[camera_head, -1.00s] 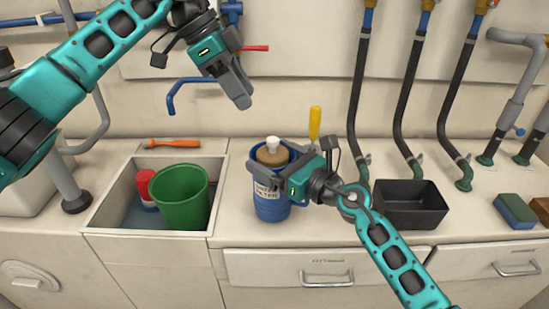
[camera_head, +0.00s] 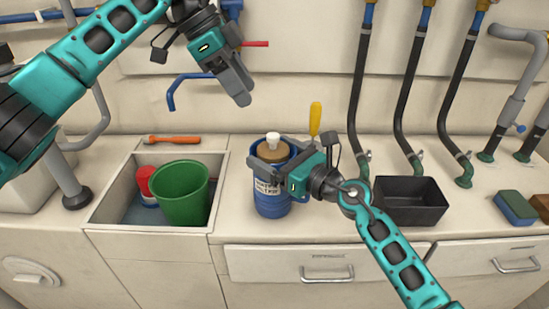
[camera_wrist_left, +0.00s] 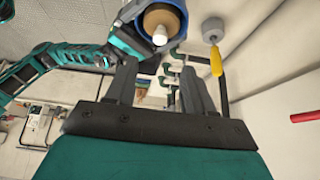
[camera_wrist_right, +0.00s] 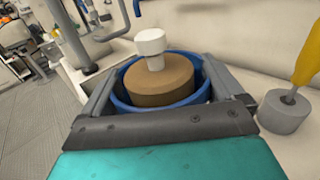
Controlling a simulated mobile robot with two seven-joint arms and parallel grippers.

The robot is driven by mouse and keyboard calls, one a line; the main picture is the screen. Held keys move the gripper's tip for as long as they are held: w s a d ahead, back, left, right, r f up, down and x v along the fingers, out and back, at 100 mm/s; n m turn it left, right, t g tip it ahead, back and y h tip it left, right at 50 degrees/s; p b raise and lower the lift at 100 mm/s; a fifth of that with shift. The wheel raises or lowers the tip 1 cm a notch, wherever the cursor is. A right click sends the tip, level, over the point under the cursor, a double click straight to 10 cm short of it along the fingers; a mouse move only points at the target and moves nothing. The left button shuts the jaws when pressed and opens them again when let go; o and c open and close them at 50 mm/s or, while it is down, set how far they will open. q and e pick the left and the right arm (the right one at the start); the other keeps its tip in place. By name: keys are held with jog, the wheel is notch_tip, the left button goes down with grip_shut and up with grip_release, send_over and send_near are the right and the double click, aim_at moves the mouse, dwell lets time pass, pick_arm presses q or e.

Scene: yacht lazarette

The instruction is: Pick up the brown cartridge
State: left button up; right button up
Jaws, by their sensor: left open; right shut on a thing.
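The brown cartridge (camera_head: 273,156), a round brown block with a white knob on top, sits inside a blue canister (camera_head: 271,207) with a white label. My right gripper (camera_head: 268,167) is shut on the blue canister near its rim. In the right wrist view its fingers (camera_wrist_right: 163,90) lie outside the blue rim, with the brown cartridge (camera_wrist_right: 160,84) between them but apart from them. The canister looks slightly raised, though its base contact is hard to judge. My left gripper (camera_head: 241,93) is open and empty, above and left of the canister.
A sink (camera_head: 106,204) at left holds a green bucket (camera_head: 181,194) and a red-and-white object (camera_head: 146,183). A yellow-handled tool (camera_head: 315,118) stands behind my right gripper. A black tray (camera_head: 409,207) and sponge (camera_head: 515,208) lie right. Hoses (camera_head: 404,100) hang at the back wall.

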pick_arm(q)
jog(key=m, duration=0.3)
jog(key=shift+s+d+m, duration=0.2)
jog(key=shift+s+m, duration=0.05)
jog(key=shift+m, duration=0.15)
jog(key=m+t+y, duration=0.2)
jog(key=m+t, duration=0.1)
jog(key=m, duration=2.1)
send_over(271, 135)
jog(key=s+a, duration=0.1)
notch_tip(271, 135, down, 5)
jog(key=shift+a+f, duration=0.1)
jog(key=shift+f, duration=0.05)
jog(key=shift+a+x, duration=0.15)
jog(key=shift+x, duration=1.15)
jog(key=shift+a+x, duration=0.15)
jog(key=shift+x, duration=1.15)
jog(key=shift+s+f, duration=0.1)
jog(key=shift+s, duration=0.05)
grip_shut()
